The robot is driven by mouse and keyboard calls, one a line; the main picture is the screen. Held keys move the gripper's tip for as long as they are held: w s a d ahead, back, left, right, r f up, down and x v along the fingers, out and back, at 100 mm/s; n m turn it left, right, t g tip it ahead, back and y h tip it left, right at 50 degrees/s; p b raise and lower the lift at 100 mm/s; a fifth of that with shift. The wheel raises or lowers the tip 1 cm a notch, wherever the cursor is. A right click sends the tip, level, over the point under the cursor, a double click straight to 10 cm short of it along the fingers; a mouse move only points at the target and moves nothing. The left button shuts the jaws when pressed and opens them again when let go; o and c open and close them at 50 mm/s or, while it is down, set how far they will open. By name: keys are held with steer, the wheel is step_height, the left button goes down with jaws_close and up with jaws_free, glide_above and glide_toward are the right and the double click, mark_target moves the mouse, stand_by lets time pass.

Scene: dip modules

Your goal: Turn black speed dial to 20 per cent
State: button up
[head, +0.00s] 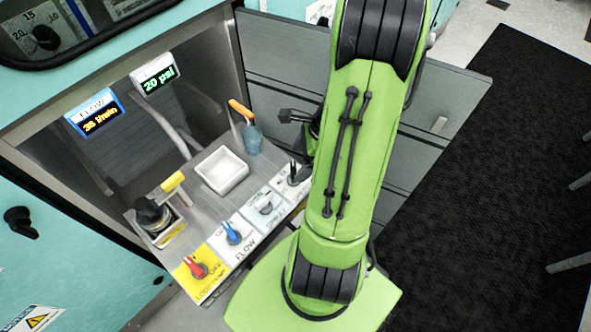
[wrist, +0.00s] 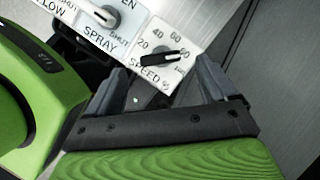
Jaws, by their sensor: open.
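The black speed dial (head: 293,175) is at the right end of the row of controls in the head view. In the wrist view the dial (wrist: 157,59) sits on a white plate marked SPEED %, with 20, 40, 60 and 80 around it. Its long bar lies nearly level, between the 20 side and the side past 80; which end is the pointer is hard to tell. My gripper (wrist: 161,76) is open and empty, its fingers either side of the dial in the picture and apparently apart from it. In the head view my arm hides most of the gripper.
Left of the speed dial are the spray knob (head: 265,207), the blue flow knob (head: 233,233) and the red knob (head: 197,268). Behind them are a white tray (head: 221,171), an orange-handled tool (head: 249,128) and a black joystick (head: 153,214). Grey cabinet panels stand close behind my arm.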

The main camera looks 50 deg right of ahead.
mark_target(294, 169)
steer(key=b+x, duration=0.1)
steer(key=x, duration=0.2)
steer(key=shift+w+f, duration=0.15)
steer(key=shift+f, duration=0.2)
steer(key=shift+a, duration=0.1)
steer(key=c, duration=1.1)
steer(key=shift+o, duration=0.2)
